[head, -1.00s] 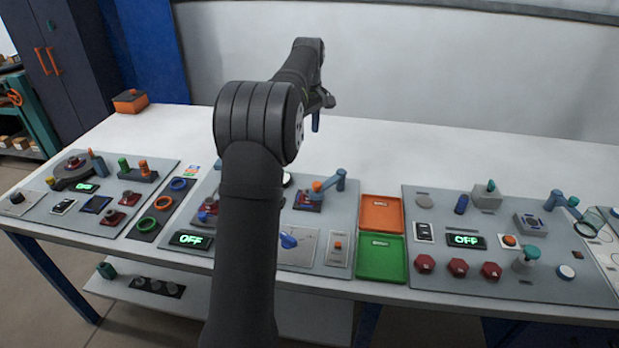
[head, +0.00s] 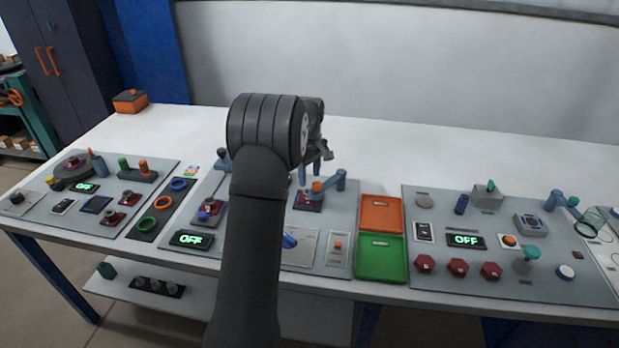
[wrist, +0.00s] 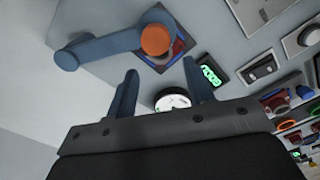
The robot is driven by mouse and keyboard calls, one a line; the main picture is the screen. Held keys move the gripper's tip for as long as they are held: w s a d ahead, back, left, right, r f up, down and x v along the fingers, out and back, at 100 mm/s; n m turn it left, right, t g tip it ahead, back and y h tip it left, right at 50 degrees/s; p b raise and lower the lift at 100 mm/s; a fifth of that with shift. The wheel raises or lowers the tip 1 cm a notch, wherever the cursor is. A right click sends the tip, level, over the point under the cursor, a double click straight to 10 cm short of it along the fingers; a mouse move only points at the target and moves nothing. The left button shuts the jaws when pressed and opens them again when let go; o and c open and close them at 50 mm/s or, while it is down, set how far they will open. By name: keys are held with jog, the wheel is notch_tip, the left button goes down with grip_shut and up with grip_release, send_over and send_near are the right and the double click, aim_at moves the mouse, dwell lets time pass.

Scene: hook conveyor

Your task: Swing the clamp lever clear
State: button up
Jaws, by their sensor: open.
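The clamp lever (head: 328,184) is a blue arm with an orange hub, over a dark red and blue base on the middle grey panel. Its outer end stands up at the right in the head view. In the wrist view the lever (wrist: 105,45) crosses the upper left, with its orange cap beyond my fingertips. My gripper (wrist: 160,78) is open, its two blue fingers apart and nothing between them. In the head view my gripper (head: 316,170) hangs just above and behind the lever. I cannot tell whether they touch.
A green display (wrist: 213,74) and a round white dial (wrist: 172,101) show near my fingers in the wrist view. An orange tray (head: 381,213) and green tray (head: 381,265) lie right of the panel.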

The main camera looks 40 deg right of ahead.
jog(key=shift+f, duration=0.85)
grip_shut()
dwell(0.8)
grip_release()
notch_tip(320, 180, up, 18)
jog(key=shift+f, duration=0.25)
dwell(0.4)
